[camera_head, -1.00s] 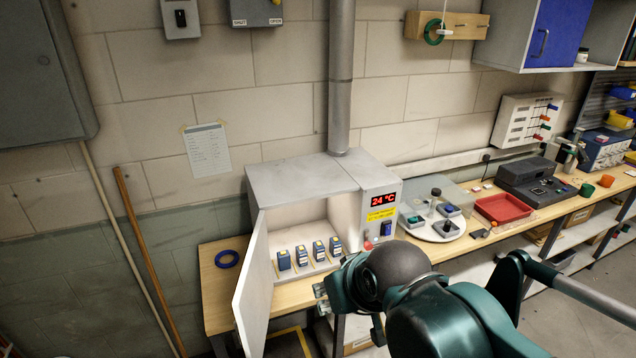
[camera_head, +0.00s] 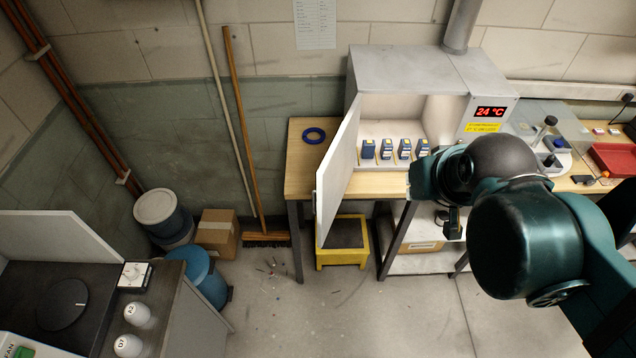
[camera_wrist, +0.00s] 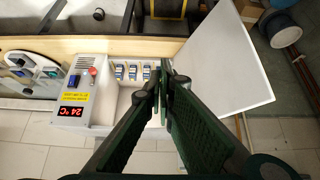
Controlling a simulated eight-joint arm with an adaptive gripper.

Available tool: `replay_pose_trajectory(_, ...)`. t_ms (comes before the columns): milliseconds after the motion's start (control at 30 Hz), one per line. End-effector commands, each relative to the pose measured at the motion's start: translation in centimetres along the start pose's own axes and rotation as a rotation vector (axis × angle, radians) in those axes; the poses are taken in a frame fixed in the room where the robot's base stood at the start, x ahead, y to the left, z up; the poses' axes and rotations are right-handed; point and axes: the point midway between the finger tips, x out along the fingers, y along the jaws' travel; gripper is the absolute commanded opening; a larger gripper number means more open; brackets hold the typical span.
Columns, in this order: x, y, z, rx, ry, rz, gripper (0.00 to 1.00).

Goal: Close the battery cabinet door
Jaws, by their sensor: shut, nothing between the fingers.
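The battery cabinet (camera_head: 400,68) is a grey box on the wooden bench, with a 24 °C display on its right side. Its white door (camera_head: 338,170) is hinged at the left and stands wide open, swung out past the bench's front edge. Several blue batteries (camera_head: 386,150) stand in a row inside. In the wrist view, my gripper (camera_wrist: 163,84) is shut and empty. It appears in front of the opening, between the batteries and the door panel (camera_wrist: 225,65); I cannot tell whether it touches the door.
A yellow step stool (camera_head: 342,245) stands on the floor below the door. A broom (camera_head: 262,238), a cardboard box (camera_head: 217,232) and drums stand further left.

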Motion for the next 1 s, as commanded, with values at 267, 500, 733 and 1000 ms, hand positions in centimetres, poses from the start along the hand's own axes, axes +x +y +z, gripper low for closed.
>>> replay_pose_trajectory(267,0.4,-2.2,-3.0,-0.079,-0.059,-0.014,0.00)
replay_pose_trajectory(500,1.1,-4.9,-6.3,-0.170,-0.124,-0.025,0.00)
replay_pose_trajectory(733,1.9,-8.0,-9.3,-0.257,-0.184,-0.032,0.00)
replay_pose_trajectory(1000,3.3,-12.1,-12.4,-0.359,-0.253,-0.035,0.00)
